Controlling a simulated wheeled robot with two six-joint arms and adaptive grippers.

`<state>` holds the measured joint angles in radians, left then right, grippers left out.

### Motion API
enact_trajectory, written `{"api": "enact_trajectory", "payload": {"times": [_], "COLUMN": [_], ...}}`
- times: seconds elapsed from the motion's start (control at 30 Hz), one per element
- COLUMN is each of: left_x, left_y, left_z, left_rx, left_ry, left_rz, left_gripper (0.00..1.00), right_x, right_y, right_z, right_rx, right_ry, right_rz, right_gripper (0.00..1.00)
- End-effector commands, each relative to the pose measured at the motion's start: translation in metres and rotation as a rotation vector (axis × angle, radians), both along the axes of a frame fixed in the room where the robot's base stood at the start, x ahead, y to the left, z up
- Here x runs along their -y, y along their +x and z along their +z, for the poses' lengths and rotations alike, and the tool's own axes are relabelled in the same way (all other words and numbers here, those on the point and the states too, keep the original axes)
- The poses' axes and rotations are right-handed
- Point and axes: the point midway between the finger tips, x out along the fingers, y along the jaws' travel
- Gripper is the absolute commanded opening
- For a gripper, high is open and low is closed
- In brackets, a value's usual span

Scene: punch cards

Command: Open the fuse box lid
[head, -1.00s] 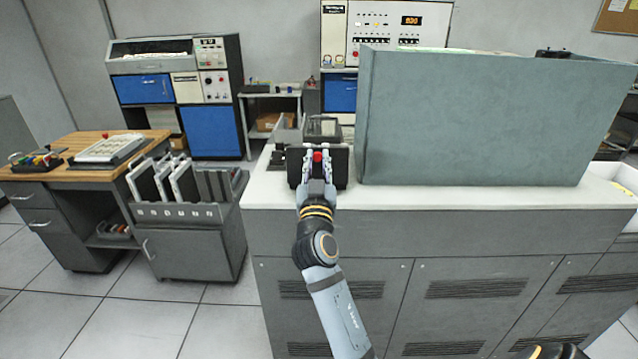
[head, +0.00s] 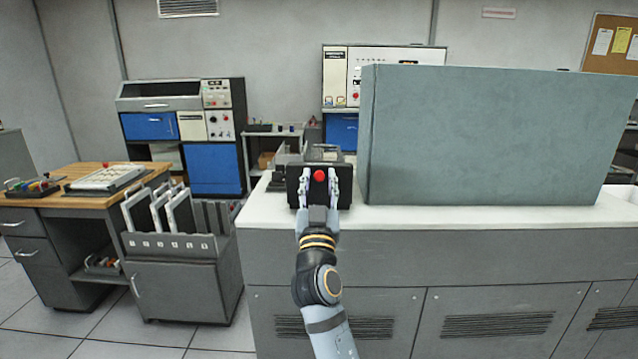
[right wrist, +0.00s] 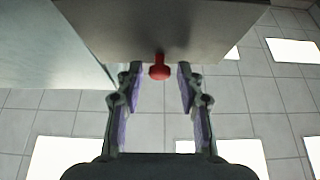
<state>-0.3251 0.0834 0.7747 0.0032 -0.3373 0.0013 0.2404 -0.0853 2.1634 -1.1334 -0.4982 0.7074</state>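The fuse box is a dark box with a flat dark front panel (head: 296,190) near the left end of the white counter. A red knob (head: 320,176) stands out from the middle of that panel. My right gripper (head: 319,174) is in front of the panel, its two fingers apart on either side of the knob. In the right wrist view, the knob (right wrist: 159,68) lies between the open fingertips (right wrist: 159,76), with a gap on both sides. The panel (right wrist: 160,25) shows flat and closed there. My left gripper is not in view.
A large grey-blue box (head: 500,135) stands on the white counter (head: 450,217) close to the right of the fuse box. Cabinets with vents are below the counter. A card rack (head: 175,245) and wooden desk (head: 140,185) stand to the left.

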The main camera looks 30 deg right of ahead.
Motion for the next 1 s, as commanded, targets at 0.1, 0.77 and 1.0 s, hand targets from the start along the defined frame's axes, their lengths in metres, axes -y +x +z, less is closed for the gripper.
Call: {"api": "enact_trajectory", "payload": {"times": [0.1, 0.77, 1.0], "left_x": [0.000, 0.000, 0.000], "left_y": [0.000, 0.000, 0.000], "left_z": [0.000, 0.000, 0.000], "left_rx": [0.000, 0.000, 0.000], "left_ry": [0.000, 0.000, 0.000], "left_rz": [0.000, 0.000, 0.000], "left_gripper": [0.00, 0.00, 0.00], "right_x": [0.000, 0.000, 0.000], "right_y": [0.000, 0.000, 0.000], "right_z": [0.000, 0.088, 0.100], "right_rx": [0.000, 0.004, -0.001], "right_ry": [0.000, 0.001, 0.000], "right_rz": [0.000, 0.001, 0.001], "right_gripper": [0.43, 0.43, 0.43]}}
